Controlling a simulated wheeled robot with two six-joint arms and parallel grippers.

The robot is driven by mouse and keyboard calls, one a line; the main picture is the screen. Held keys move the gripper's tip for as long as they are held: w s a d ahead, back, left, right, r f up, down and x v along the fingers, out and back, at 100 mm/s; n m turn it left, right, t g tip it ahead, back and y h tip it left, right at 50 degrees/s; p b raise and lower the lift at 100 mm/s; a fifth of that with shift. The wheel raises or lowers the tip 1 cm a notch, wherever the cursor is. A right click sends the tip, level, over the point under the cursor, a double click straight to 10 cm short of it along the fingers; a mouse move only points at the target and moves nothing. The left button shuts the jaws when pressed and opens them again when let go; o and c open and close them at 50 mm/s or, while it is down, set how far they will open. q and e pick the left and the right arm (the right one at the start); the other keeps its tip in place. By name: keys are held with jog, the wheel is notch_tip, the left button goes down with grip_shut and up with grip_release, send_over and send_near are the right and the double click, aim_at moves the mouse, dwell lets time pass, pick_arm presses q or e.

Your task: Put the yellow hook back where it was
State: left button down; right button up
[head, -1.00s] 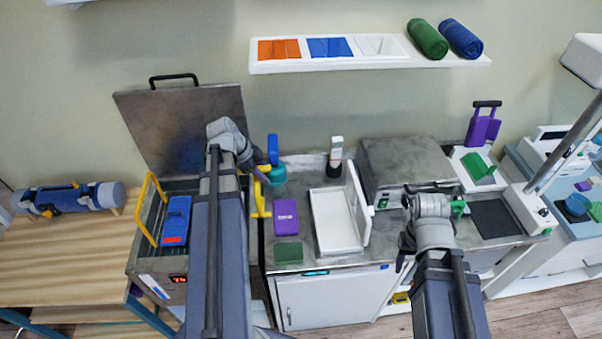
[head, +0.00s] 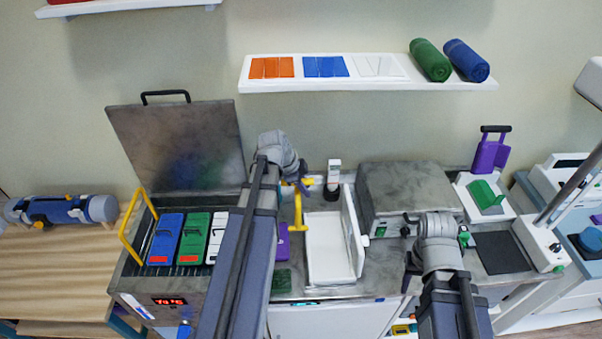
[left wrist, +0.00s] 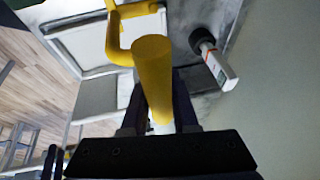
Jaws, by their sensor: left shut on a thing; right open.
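The yellow hook (head: 298,208) is in my left gripper (head: 300,183), upright above the counter by the left edge of the white open tray (head: 329,247). In the left wrist view the yellow hook (left wrist: 152,70) is a thick bar with a bent end, clasped between the dark fingers of my left gripper (left wrist: 158,112). Its long part hangs clear of the gripper. My right gripper (head: 411,260) is open and empty over the counter's right part, in front of the grey box; its fingers are partly hidden by my wrist.
A white bottle (head: 334,177) with a dark base stands behind the tray. A purple box (head: 283,243) is partly hidden by my left arm. The open steel tank (head: 131,268) at left holds blue, green and white packs. A green pad (head: 281,280) lies in front.

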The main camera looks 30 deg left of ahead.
pick_arm(q)
jog(key=w+a, duration=0.9)
jog(key=w, duration=0.5)
notch_tip(320, 180, down, 7)
jog(key=b, duration=0.7)
jog(key=shift+w, duration=0.15)
jog(key=shift+d, duration=0.1)
jog(key=shift+f, duration=0.25)
jog(key=c, duration=0.7)
grip_release()
jog(key=shift+r, duration=0.1)
jog(key=shift+r, duration=0.1)
